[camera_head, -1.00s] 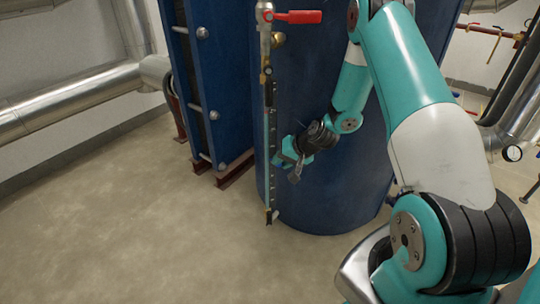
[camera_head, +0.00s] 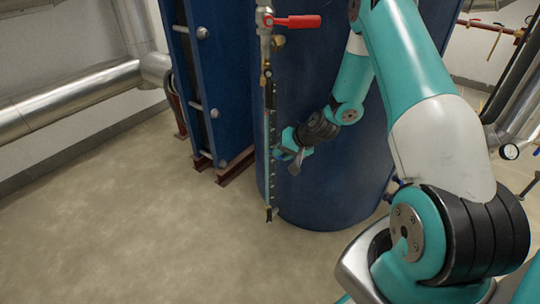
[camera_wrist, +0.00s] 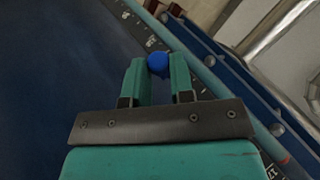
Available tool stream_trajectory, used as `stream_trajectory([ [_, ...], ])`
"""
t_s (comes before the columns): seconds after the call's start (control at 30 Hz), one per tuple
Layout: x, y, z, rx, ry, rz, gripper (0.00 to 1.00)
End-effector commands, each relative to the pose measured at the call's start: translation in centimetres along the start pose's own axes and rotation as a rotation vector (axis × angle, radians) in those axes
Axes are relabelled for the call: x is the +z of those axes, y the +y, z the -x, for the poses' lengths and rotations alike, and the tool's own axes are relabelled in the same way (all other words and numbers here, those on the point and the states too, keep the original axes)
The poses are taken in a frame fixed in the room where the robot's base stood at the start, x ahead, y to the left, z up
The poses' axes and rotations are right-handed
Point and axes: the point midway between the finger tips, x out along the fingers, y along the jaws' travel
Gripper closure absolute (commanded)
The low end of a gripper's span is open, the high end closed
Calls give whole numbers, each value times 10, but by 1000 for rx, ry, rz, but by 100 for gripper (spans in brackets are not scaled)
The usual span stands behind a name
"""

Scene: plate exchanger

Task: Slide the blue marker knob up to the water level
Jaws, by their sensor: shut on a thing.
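The blue marker knob (camera_wrist: 158,64) shows in the wrist view between the tips of my gripper (camera_wrist: 157,72). The two teal fingers are shut on it, one on each side. In the head view my gripper (camera_head: 281,152) is at the right side of the upright sight gauge (camera_head: 271,175), about midway down its scale; the knob is hardly visible there. The gauge has a dark scale with light marks and a pale glass tube.
A red-handled valve (camera_head: 295,21) tops the gauge. A large blue tank (camera_head: 325,200) stands right behind it, and a blue plate frame (camera_head: 222,90) is to the left. A silver pipe (camera_head: 70,98) runs along the left wall. The floor in front is clear.

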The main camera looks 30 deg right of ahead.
Motion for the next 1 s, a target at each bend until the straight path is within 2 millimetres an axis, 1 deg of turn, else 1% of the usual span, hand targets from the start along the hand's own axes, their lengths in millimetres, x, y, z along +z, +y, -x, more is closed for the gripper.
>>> stream_trajectory([
  [0.3,0,-2,1,-1,0,0,100],
  [1.0,-9,-15,20,-2,1,1,100],
])
